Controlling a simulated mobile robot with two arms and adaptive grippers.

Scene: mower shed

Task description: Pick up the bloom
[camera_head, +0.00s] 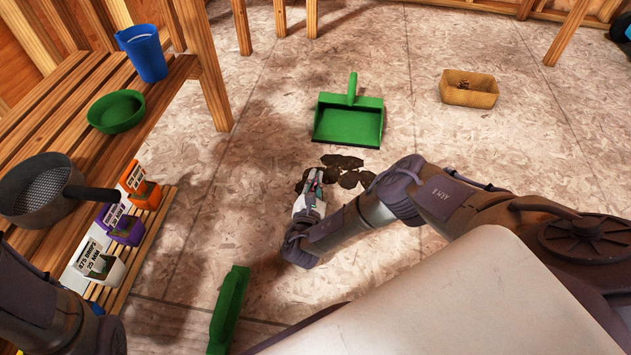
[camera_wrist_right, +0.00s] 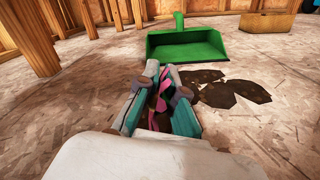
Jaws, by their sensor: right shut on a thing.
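My right gripper (camera_head: 311,183) is low over the floor beside dark brown patches. It also shows in the right wrist view (camera_wrist_right: 162,84), its fingers closed around a small pink and dark thing, which looks like the bloom (camera_wrist_right: 160,102). The fingers hide much of the bloom, and whether it touches the floor is unclear. In the head view it is too small to make out well. Part of my left arm shows at the lower left of the head view, but its gripper is not in view.
Dark soil-like patches (camera_head: 346,170) lie by the gripper. A green dustpan (camera_head: 348,122) is behind them and a tan tray (camera_head: 468,93) farther right. A green brush-like thing (camera_head: 229,308) is nearer. A wooden bench (camera_head: 150,95) holds a blue cup, green bowl and sieve.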

